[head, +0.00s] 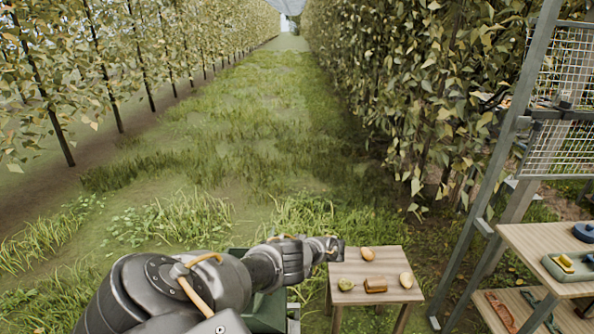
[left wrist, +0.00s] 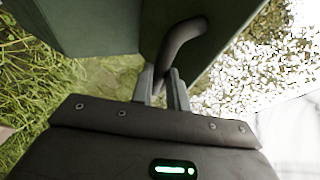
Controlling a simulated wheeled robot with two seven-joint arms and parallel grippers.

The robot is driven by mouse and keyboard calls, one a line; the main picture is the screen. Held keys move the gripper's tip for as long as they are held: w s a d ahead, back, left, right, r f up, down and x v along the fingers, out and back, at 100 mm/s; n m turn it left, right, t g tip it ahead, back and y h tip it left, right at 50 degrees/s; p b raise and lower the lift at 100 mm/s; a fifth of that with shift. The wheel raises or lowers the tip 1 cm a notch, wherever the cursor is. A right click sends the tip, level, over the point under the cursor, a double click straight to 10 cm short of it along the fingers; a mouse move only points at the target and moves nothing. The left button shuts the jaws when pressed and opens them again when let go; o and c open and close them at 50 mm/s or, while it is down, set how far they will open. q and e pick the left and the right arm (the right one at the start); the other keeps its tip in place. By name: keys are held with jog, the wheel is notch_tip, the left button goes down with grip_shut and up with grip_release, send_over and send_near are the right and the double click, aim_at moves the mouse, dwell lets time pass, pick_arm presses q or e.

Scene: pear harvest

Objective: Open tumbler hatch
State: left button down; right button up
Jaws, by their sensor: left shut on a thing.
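In the left wrist view, my left gripper (left wrist: 162,88) is shut on a dark, bent bar handle (left wrist: 180,38). The handle stands out from a dark green panel (left wrist: 218,45), with another green face (left wrist: 90,25) at its left. In the head view, my left arm reaches in from the lower left, over a green box (head: 270,311) that it mostly covers. The fingers and handle cannot be made out there. How far the hatch stands open cannot be told. My right gripper is in neither view.
A small wooden table (head: 349,271) with several fruit-like items stands just right of my arm. A wooden shelf rack (head: 540,240) with a metal frame and wire mesh stands at the right. Leafy tree rows line both sides; the grassy lane (head: 240,130) between them is clear.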

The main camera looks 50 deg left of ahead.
pick_arm(q)
jog(key=shift+s+f, duration=0.3)
jog(key=shift+f, duration=0.05)
jog(key=shift+d+f, duration=0.15)
jog(key=c, duration=1.8)
grip_release()
jog(key=o, duration=0.4)
jog(key=shift+w+a+f, duration=0.1)
jog(key=shift+a+f, duration=0.05)
jog(key=shift+a, duration=0.1)
jog(key=shift+o, duration=0.2)
jog(key=v, duration=1.1)
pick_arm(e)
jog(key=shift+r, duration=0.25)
pick_arm(q)
jog(key=shift+w+a, duration=0.1)
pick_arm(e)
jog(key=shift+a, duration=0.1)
